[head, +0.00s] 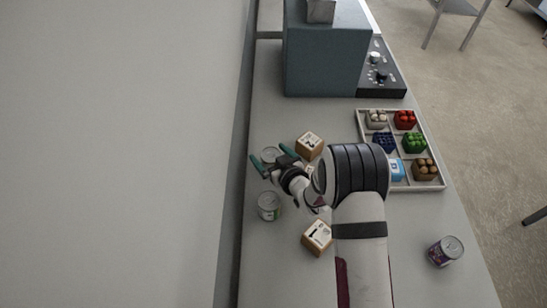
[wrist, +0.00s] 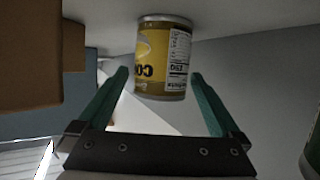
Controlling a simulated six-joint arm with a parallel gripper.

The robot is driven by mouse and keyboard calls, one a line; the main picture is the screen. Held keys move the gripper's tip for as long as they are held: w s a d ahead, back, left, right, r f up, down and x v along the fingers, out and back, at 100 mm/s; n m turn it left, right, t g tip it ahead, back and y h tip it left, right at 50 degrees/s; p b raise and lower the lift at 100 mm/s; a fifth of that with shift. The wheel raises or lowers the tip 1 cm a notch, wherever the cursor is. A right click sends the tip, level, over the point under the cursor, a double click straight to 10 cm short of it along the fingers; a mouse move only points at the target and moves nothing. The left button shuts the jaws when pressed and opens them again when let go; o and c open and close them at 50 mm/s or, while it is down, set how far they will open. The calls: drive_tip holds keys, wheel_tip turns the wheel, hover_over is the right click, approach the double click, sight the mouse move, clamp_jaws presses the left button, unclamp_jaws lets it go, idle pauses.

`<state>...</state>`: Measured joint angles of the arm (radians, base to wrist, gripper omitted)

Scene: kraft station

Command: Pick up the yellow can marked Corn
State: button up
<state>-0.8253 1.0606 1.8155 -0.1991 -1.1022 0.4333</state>
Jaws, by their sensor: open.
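The yellow can marked Corn (wrist: 160,58) is straight ahead of my gripper in the wrist view, with its lettering upside down in the picture. In the head view only its grey top (head: 270,153) shows clearly, at the left side of the table; my gripper hides much of the rest. My gripper (head: 271,157) is open, with its green fingers spread. In the wrist view its fingertips (wrist: 160,76) lie on either side of the can's lower part in the picture. I cannot tell how deep the can is between them.
A can with a green label (head: 268,206) stands close to my gripper. Marked wooden blocks (head: 309,146) (head: 317,238) are nearby. A purple can (head: 445,251) stands at the right. A divided tray (head: 442,187) holds small items. A large blue-grey box (head: 325,65) stands at the back.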

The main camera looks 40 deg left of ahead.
drive_tip(key=x, duration=0.2)
drive_tip(key=shift+w+a+f, duration=0.1)
drive_tip(key=shift+a+f, duration=0.1)
drive_tip(key=shift+a, duration=0.1)
clamp_jaws()
drive_tip(key=shift+r, duration=0.15)
